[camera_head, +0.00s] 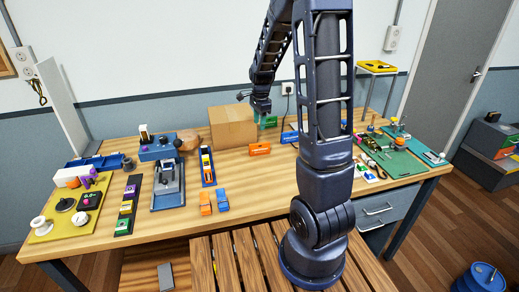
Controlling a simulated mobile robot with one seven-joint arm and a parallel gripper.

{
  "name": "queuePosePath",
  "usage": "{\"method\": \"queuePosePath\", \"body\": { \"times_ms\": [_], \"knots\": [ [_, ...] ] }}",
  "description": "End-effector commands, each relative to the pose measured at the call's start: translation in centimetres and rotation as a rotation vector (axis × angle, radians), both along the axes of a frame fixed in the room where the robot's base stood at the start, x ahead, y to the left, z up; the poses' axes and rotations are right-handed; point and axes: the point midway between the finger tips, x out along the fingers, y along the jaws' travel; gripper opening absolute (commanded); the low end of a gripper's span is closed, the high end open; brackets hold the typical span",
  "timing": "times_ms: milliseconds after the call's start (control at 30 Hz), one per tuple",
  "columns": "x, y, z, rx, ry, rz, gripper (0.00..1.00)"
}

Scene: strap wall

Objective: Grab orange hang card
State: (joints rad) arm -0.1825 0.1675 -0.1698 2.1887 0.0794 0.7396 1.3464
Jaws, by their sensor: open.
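A flat orange piece (260,149), which looks like the orange hang card, stands or lies on the wooden workbench in front of the cardboard box. Its fine detail is too small to read. My gripper (262,112) is above the bench beside the box's right top edge, behind and above the orange piece and apart from it. It is open, and I see nothing held in it. A similar green piece (269,122) is just below my gripper, and a blue one (289,137) lies to the right, partly near my arm.
The cardboard box (231,128) stands close left of my gripper. Small orange (205,203) and blue (222,200) items lie near the front edge. A blue-grey device (167,187) stands left, and a green mat (398,160) with tools lies right. My arm hides part of the bench.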

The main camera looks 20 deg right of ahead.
Motion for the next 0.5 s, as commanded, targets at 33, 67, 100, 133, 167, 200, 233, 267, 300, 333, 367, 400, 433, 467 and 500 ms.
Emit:
{"method": "queuePosePath", "body": {
  "times_ms": [33, 67, 100, 133, 167, 200, 233, 267, 300, 333, 367, 400, 433, 467, 500],
  "knots": [
    [0.7, 0.1, -1.3, -0.004, 0.016, -0.039, 0.45],
    [1.1, 0.1, -1.9, -0.007, 0.021, -0.064, 0.45],
    [1.6, 0.2, -2.7, -0.009, 0.028, -0.093, 0.45],
    [1.9, 0.2, -3.1, -0.011, 0.032, -0.113, 0.45],
    [2.1, 0.3, -3.6, -0.013, 0.037, -0.131, 0.45],
    [2.4, 0.3, -4.1, -0.015, 0.042, -0.152, 0.45],
    [2.6, 0.3, -4.5, -0.017, 0.044, -0.165, 0.45],
    [2.8, 0.3, -4.8, -0.018, 0.046, -0.178, 0.45],
    [3.0, 0.3, -5.0, -0.019, 0.048, -0.189, 0.45],
    [3.1, 0.3, -5.2, -0.02, 0.05, -0.196, 0.45],
    [3.1, 0.3, -5.4, -0.021, 0.051, -0.202, 0.45],
    [3.2, 0.3, -5.7, -0.021, 0.054, -0.207, 0.45],
    [3.2, 0.3, -5.9, -0.022, 0.054, -0.209, 0.45],
    [3.2, 0.3, -6.3, -0.022, 0.054, -0.21, 0.45],
    [3.2, 0.3, -6.7, -0.022, 0.054, -0.21, 0.45]
  ]
}}
